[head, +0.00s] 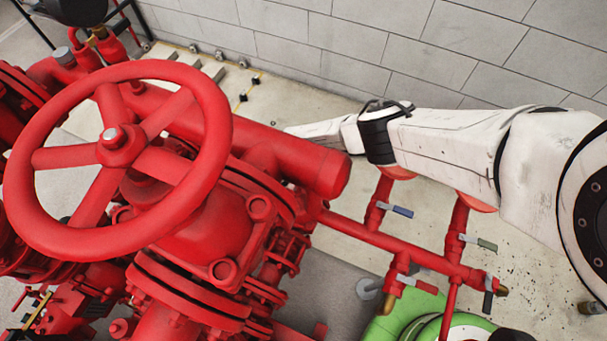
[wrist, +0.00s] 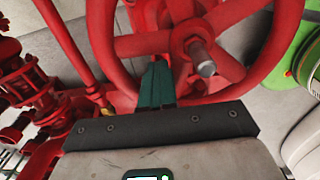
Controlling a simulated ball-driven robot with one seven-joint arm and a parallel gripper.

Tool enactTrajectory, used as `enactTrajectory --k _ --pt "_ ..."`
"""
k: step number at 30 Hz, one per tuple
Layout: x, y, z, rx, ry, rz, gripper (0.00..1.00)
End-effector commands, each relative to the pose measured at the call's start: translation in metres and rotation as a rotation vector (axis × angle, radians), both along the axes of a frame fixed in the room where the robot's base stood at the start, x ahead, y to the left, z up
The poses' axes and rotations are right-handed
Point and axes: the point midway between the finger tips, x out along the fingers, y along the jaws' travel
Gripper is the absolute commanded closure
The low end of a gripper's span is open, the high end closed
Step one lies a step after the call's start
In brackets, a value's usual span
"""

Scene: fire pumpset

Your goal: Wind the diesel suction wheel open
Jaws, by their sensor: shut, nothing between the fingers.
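In the wrist view a red handwheel (wrist: 143,43) fills the top, with spokes, a hub and a protruding grey spindle (wrist: 204,62). My gripper (wrist: 158,68) is shut and empty. Its teal fingers overlap the wheel's lower rim beside the hub, in the gap between spokes; I cannot tell whether they touch it. In the head view a large red handwheel (head: 217,125) stands at the left on a red valve body. My white arm reaches in from the right, and the gripper is hidden behind the red pipework. I cannot tell whether both views show the same wheel.
A thick red pipe (head: 318,172) lies between the large wheel and my arm. Thinner red pipes with small lever valves (head: 396,211) run below the arm. Green machinery (head: 400,322) is at the bottom. A grey block wall (head: 470,45) stands behind.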

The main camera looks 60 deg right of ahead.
Motion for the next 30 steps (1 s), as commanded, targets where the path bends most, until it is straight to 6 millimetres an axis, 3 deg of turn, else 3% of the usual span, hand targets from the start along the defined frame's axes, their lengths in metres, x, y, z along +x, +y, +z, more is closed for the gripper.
enactTrajectory --k 3,14,23,30 --pt "-0.013 0.009 0.004 0.005 0.006 0.001 1.0" --pt "-0.048 0.006 -0.001 0.002 0.006 0.0 1.0" --pt "-0.071 -0.015 -0.001 -0.001 0.007 -0.002 1.0" --pt "-0.075 -0.04 -0.001 -0.005 0.007 -0.003 1.0"
